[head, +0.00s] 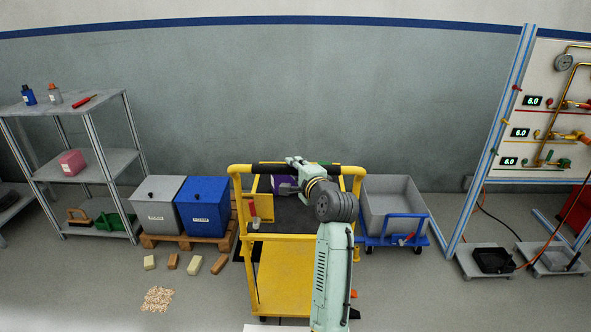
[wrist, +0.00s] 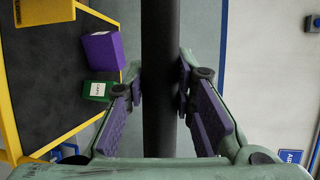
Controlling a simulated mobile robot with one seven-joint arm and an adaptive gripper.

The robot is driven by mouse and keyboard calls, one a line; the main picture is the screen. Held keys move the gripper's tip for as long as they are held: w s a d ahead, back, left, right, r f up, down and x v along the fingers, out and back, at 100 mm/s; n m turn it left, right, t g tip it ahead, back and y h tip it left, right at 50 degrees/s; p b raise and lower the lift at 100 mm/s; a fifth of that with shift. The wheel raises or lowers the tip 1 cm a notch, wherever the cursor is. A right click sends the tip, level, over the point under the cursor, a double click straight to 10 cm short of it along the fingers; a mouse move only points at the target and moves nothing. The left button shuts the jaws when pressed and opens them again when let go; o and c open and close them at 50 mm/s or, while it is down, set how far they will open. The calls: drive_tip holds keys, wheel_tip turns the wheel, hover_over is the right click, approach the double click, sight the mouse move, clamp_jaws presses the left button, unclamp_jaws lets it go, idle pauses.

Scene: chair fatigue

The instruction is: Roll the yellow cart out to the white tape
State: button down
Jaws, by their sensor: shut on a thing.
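The yellow cart (head: 283,277) stands in front of me in the head view, near the back wall, with a dark top deck. My arm hides part of the cart's right side. A white edge (head: 275,328) shows at the bottom of the head view; I cannot tell whether it is the tape.
A purple box (wrist: 103,50) and a green container (wrist: 98,90) are on the cart's deck. A pallet (head: 170,241) with grey and blue bins stands left, a blue-framed grey cart (head: 395,205) right. Several blocks (head: 195,265) and a pellet patch (head: 157,299) lie on the left floor.

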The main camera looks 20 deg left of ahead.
drive_tip(key=c, duration=1.3)
unclamp_jaws()
drive_tip(key=shift+c, duration=0.2)
drive_tip(key=v, duration=1.2)
